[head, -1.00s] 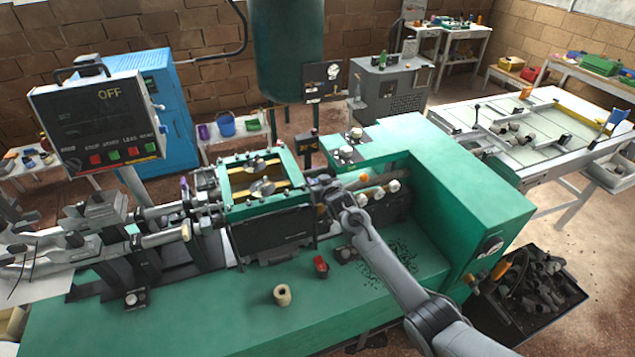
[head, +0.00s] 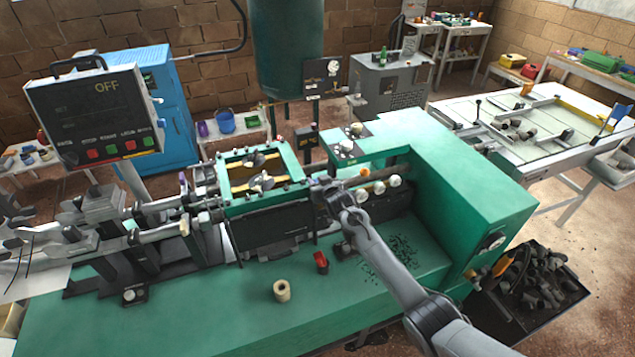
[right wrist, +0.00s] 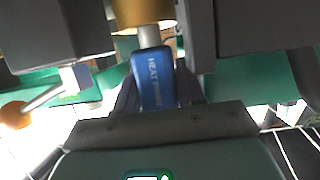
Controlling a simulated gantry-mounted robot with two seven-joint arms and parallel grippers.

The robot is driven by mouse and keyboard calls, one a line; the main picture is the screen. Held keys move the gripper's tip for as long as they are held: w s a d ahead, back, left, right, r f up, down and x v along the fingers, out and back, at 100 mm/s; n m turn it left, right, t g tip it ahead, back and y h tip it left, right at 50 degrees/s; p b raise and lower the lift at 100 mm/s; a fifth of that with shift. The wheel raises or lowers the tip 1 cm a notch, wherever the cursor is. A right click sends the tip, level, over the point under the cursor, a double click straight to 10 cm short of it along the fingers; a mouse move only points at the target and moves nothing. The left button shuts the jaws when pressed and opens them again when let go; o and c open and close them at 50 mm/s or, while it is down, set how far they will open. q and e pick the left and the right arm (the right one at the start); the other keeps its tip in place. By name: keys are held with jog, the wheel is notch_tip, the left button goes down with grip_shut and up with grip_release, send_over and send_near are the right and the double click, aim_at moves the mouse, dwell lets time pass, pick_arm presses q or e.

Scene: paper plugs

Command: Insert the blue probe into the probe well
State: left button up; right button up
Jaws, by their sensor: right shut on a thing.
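The blue probe (right wrist: 153,82), lettered along its side, is between the fingers of my right gripper (right wrist: 158,100) in the right wrist view. The gripper is shut on it. The probe's bare metal end (right wrist: 155,38) meets the opening of a brass-coloured cylinder (right wrist: 143,14), apparently the probe well; how deep it sits is hidden. In the head view my right gripper (head: 326,193) is at the right end of the green-framed press section (head: 232,185), and the probe is too small to make out clearly. My left gripper is not in view.
A grey block (right wrist: 60,35) and dark plates flank the cylinder closely. An orange-tipped rod (right wrist: 18,114) is at the left. The front of the bed is mostly clear.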

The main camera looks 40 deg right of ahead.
jog(key=shift+f, duration=0.35)
jog(key=o, duration=1.2)
jog(key=shift+a+r, duration=0.1)
jog(key=shift+a, duration=0.05)
jog(key=shift+s+r, duration=0.15)
jog(key=shift+s, duration=0.1)
jog(key=v, duration=0.6)
jog(key=p+v, duration=0.1)
jog(key=v, duration=0.3)
jog(key=shift+s+d, duration=0.2)
jog(key=shift+d, duration=0.05)
